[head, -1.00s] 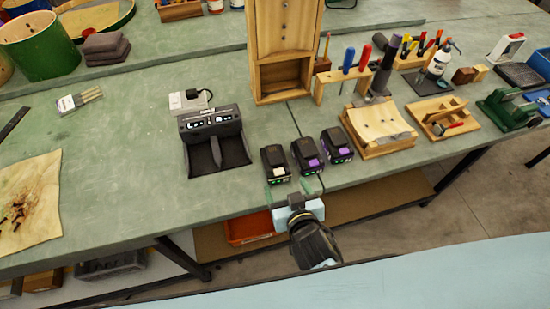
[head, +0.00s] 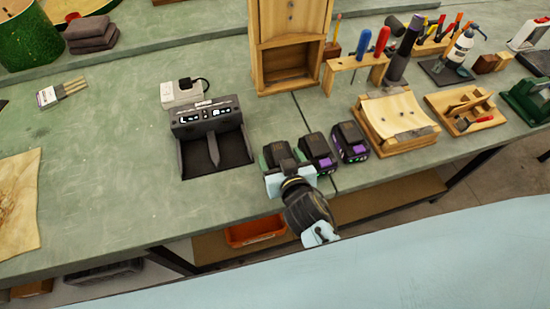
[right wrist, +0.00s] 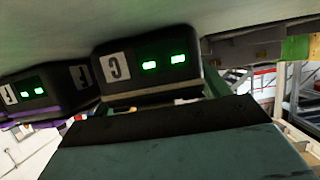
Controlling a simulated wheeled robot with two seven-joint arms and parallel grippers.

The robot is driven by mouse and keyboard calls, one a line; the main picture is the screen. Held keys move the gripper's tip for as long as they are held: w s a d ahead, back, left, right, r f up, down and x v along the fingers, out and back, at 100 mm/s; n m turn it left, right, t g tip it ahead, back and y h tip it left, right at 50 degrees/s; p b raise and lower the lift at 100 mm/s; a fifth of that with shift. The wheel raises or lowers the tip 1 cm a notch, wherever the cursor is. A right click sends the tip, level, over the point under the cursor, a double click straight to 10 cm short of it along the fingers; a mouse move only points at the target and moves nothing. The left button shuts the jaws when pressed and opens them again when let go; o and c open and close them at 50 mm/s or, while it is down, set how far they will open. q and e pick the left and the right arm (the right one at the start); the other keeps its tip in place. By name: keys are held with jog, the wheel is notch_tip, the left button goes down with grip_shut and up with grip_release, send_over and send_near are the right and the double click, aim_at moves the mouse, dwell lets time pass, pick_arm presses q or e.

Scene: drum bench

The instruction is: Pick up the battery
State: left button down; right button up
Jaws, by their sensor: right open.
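Three dark batteries stand in a row near the bench's front edge. The left battery (head: 278,153) is partly hidden behind my right gripper (head: 284,162); the middle battery (head: 318,150) and right battery (head: 350,142) have purple parts. My right gripper is open, close in front of the left battery; I cannot tell whether its fingers are around it. In the right wrist view the near battery (right wrist: 150,65) shows a white letter label, two green lights and a cream strip. A purple-trimmed battery (right wrist: 45,95) is beside it. My left gripper is not in view.
A dark charger dock (head: 212,140) stands left of the batteries. A wooden cradle (head: 394,122) stands to the right, and a tall wooden case (head: 289,40) stands behind. An orange bin (head: 254,232) is below.

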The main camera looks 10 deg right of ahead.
jog(key=shift+w+f, duration=0.15)
jog(key=shift+w, duration=0.15)
jog(key=shift+s, duration=0.2)
jog(key=shift+c, duration=0.3)
jog(key=c, duration=0.8)
